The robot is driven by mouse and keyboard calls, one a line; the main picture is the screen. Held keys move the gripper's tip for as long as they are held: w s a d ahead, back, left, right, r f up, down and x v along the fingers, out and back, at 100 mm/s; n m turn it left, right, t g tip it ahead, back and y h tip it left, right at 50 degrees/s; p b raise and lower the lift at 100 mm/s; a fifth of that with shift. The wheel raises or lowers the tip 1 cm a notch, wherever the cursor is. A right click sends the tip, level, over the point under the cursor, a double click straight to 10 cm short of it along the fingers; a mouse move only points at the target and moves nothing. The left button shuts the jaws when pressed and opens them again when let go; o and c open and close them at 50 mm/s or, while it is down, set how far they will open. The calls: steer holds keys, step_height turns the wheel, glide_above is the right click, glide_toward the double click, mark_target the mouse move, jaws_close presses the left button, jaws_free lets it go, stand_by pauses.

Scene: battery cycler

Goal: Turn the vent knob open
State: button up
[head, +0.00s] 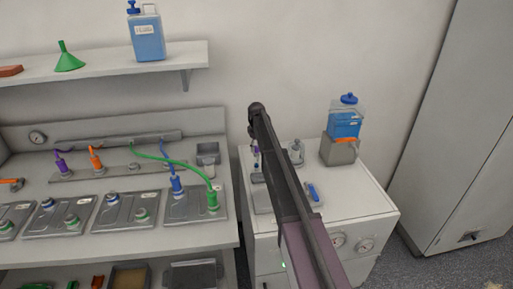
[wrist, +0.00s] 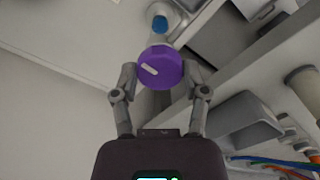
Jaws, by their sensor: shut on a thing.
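A round purple knob (wrist: 162,70) with a short white pointer mark fills the space between my fingers in the wrist view. The mark lies slanted, nearer sideways than upright in that picture. My gripper (wrist: 159,75) is shut on the knob, one finger on each side. In the head view a small purple patch (head: 256,149) shows beside my arm, over the back left of the white cabinet. My arm hides most of that area and the gripper itself there.
A blue liquid container (head: 344,124) stands on a grey block at the cabinet's back right. A blue-handled item (head: 313,193) lies on the cabinet top (head: 352,196). The bench at left holds a green plug (head: 212,200) with its cable and a grey bin (head: 208,153).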

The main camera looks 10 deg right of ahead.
steer(key=shift+s+n, duration=0.1)
steer(key=shift+n, duration=0.5)
steer(key=o, duration=1.1)
steer(key=shift+o, duration=0.2)
steer(key=shift+m, duration=0.4)
